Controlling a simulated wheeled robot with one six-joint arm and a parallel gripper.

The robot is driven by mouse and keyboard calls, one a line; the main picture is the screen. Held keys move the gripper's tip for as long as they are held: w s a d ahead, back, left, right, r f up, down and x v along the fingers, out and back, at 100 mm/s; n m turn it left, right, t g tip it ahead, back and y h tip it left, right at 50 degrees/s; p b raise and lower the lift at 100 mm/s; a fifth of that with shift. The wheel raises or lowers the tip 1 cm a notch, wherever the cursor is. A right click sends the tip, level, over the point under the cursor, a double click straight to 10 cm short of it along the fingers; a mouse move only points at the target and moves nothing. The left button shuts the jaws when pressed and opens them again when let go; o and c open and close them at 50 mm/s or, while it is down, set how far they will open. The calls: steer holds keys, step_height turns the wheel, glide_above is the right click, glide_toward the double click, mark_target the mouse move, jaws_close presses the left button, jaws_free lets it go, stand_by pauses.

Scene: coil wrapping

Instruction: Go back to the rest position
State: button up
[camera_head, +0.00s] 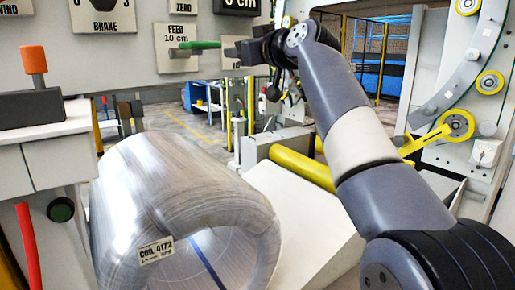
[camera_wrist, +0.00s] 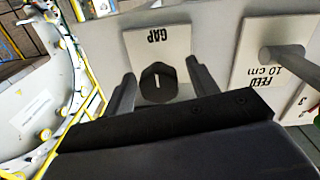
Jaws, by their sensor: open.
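My gripper (camera_head: 234,52) is at the control panel (camera_head: 140,60) in the head view, right of the green-tipped feed lever (camera_head: 204,45). The wrist view shows my gripper (camera_wrist: 160,70) open, its two fingers apart on either side of the black GAP knob (camera_wrist: 158,84). The knob has a white mark and sits on a pale plate (camera_wrist: 157,42) labelled GAP. I cannot tell whether the fingers touch the knob. In the head view my arm reaches from the lower right up to the panel, and the gripper hides most of the GAP plate.
A shiny wrapped coil (camera_head: 170,190) labelled COIL 4172 lies below the panel. A yellow roller (camera_head: 302,168) is behind my arm. A curved ring frame (camera_head: 450,75) with yellow rollers stands at the right. A red-orange knob (camera_head: 33,60) is at the left. Open floor shows behind.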

stand_by(0.5)
steer(key=b+v, duration=0.3)
steer(key=v, duration=0.8)
steer(key=p+x, duration=0.3)
steer(key=x, duration=0.8)
steer(key=shift+w+a+r, duration=0.1)
steer(key=shift+m+p, duration=0.6)
steer(key=shift+m, duration=0.6)
steer(key=m+p, duration=0.1)
steer(key=m, duration=0.2)
steer(key=shift+m, duration=0.3)
steer(key=m+p, duration=0.3)
steer(key=m, duration=0.2)
steer(key=shift+m, duration=0.4)
steer(key=m+p, duration=0.4)
steer(key=m, duration=0.2)
steer(key=shift+g, duration=0.3)
steer(key=m+p, duration=0.2)
steer(key=m, duration=0.2)
steer(key=shift+y, duration=0.3)
